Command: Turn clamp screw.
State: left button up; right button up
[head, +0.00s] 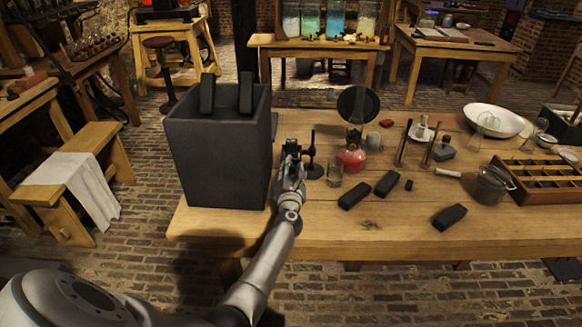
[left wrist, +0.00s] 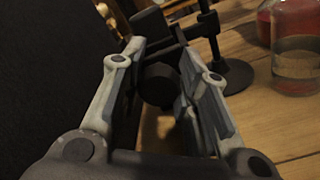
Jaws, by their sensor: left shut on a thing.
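My left gripper (head: 291,150) is at the table's left part, between the big dark box and a small black stand (head: 313,160). In the left wrist view, the left gripper (left wrist: 162,80) has its two grey fingers on either side of a dark rounded piece, the clamp screw (left wrist: 158,86), and is shut on it. The fingers hide part of it. The black stand's post and round base (left wrist: 232,76) show just beyond the right finger. In the head view the screw itself is too small and covered to make out. My right gripper is not in view.
A tall dark box (head: 217,150) stands close on the left, with two black blocks at its rim. Several black blocks (head: 355,195) lie on the wooden table (head: 330,228). Its front edge is clear.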

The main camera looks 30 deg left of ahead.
pick_arm(q)
jog(key=m+p, duration=0.2)
jog(key=m, duration=0.5)
jog(key=shift+d+f, duration=0.1)
jog(key=m+p, duration=0.1)
jog(key=m, duration=0.6)
jog(key=shift+f+m+p, duration=0.15)
jog(key=shift+m+p, duration=0.25)
jog(key=m+p, duration=0.1)
jog(key=m, duration=0.3)
jog(key=shift+f, duration=0.1)
jog(key=shift+f+m+p, duration=0.1)
jog(key=shift+m+p, duration=0.25)
jog(key=shift+m, duration=1.95)
jog(key=o, duration=1)
